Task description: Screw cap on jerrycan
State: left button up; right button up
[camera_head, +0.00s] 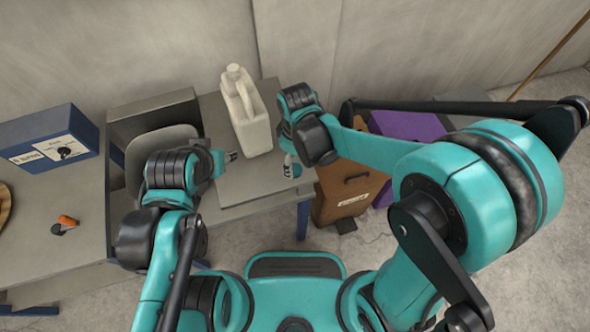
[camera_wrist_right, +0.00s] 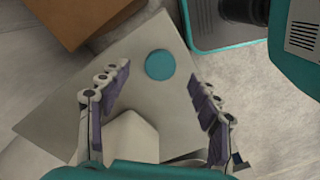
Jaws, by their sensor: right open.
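The white jerrycan (camera_head: 252,130) stands upright on the small grey table, its handle and neck toward the wall. Part of its white body (camera_wrist_right: 132,138) shows at the bottom of the right wrist view. The round teal cap (camera_wrist_right: 160,65) lies flat on the tabletop; its edge shows in the head view (camera_head: 297,171). My right gripper (camera_head: 289,165) points down above the cap, right of the jerrycan. In the right wrist view its open, empty fingers (camera_wrist_right: 160,80) are on either side of the cap. My left gripper (camera_head: 232,156) is left of the jerrycan; its jaw state is unclear.
The grey table (camera_head: 255,189) has free room in front of the jerrycan. A brown box (camera_head: 345,190) and a purple one (camera_head: 405,125) stand right of it. A workbench (camera_head: 85,195) at left holds a blue box (camera_head: 50,140) and an orange-handled tool (camera_head: 67,220).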

aim_at(295, 169)
notch_tip(295, 169, down, 4)
jog(key=shift+a+r+b, duration=0.1)
jog(key=shift+a+b, duration=0.05)
jog(key=shift+b, duration=0.65)
jog(key=c, duration=0.8)
jog(key=shift+c, duration=0.2)
jog(key=shift+r, duration=0.15)
